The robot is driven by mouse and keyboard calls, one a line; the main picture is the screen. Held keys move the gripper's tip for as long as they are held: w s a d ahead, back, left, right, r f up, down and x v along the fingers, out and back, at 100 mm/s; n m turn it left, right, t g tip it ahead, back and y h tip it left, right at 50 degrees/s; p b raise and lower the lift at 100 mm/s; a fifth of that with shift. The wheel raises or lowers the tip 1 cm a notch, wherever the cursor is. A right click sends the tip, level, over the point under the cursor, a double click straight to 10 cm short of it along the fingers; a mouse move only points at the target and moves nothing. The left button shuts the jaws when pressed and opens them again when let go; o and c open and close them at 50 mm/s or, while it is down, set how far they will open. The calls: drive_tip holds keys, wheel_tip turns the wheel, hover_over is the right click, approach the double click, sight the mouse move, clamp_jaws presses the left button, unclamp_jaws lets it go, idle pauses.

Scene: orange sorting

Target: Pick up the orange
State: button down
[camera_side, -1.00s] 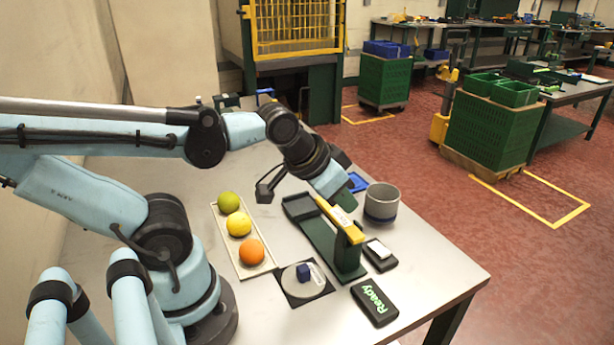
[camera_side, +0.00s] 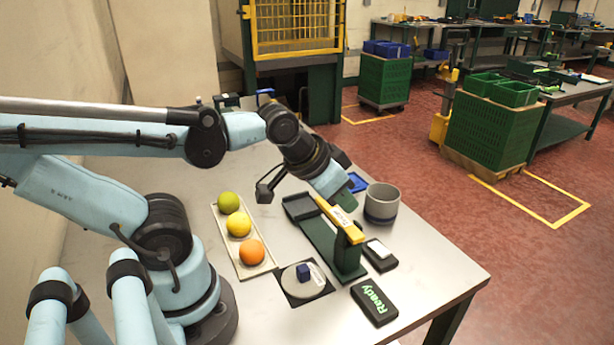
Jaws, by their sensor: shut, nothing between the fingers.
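The orange (camera_side: 252,252) lies at the near end of a narrow pale tray (camera_side: 226,243). A yellow fruit (camera_side: 239,224) and a green fruit (camera_side: 228,202) lie in a row behind it on the same tray. My gripper (camera_side: 266,193), small and dark in this view, hangs above the table to the right of the tray. It is above and apart from the fruit, shut and empty. Its fingertips are too small to make out in detail.
A green stand with a yellow top bar (camera_side: 340,219) stands right of the tray. A grey cup (camera_side: 382,199) and a black "Ready" display (camera_side: 374,303) are farther right.

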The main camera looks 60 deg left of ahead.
drive_tip(key=c, duration=1.8)
unclamp_jaws()
drive_tip(key=o, duration=1.6)
drive_tip(key=shift+c, duration=0.2)
drive_tip(key=shift+a, duration=0.1)
drive_tip(key=s+a+n+g+y, duration=0.2)
drive_tip(key=s+a+g+y, duration=0.15)
drive_tip(key=a, duration=0.95)
drive_tip(key=n+g+h, duration=0.1)
drive_tip(key=n+g, duration=0.2)
drive_tip(key=g, duration=0.2)
approach(229, 194)
drive_tip(key=shift+m, duration=0.3)
drive_tip(key=shift+s+x, duration=0.15)
drive_tip(key=shift+x, duration=1.25)
drive_tip(key=shift+s+x, duration=0.15)
drive_tip(key=shift+x, duration=1.3)
drive_tip(key=shift+w+x, duration=0.15)
drive_tip(key=shift+x, duration=0.6)
drive_tip(key=shift+w+x, duration=0.15)
drive_tip(key=shift+x, duration=1.7)
